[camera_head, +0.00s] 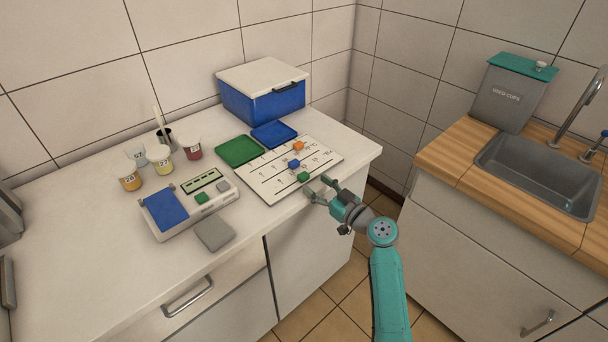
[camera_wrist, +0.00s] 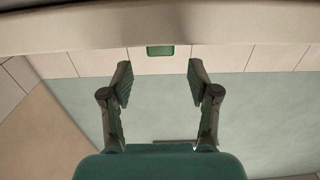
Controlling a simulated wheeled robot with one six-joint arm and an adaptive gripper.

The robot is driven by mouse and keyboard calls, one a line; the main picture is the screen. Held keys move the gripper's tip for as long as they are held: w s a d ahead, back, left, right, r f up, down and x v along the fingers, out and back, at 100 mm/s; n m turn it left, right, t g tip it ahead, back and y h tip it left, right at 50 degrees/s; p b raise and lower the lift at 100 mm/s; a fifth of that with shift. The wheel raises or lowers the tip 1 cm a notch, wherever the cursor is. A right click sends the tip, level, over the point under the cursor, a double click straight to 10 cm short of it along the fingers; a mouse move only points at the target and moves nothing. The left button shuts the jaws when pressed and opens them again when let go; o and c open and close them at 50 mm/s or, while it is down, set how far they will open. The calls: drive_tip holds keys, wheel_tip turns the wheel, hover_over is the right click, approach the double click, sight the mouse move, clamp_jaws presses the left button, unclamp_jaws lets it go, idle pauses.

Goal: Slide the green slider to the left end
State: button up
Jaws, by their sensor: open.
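The green slider (camera_head: 303,176) is a small block on the front track of the white slider board (camera_head: 256,185), roughly midway along that track. My gripper (camera_head: 317,187) is open at the front edge of the board, close to the green slider and apart from it. In the wrist view a small green block (camera_wrist: 160,51), apparently this slider, lies beyond the two spread fingers, centred on the gap of my gripper (camera_wrist: 160,78). Nothing is between the fingers.
A blue slider (camera_head: 294,163) and an orange slider (camera_head: 298,146) sit on the tracks behind. A green tray (camera_head: 240,151) and a blue tray (camera_head: 273,134) lie behind the board. A device with a blue pad (camera_head: 166,208) stands left. The counter edge is close in front.

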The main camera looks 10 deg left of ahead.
sight(306, 177)
drive_tip(key=shift+x, duration=3.15)
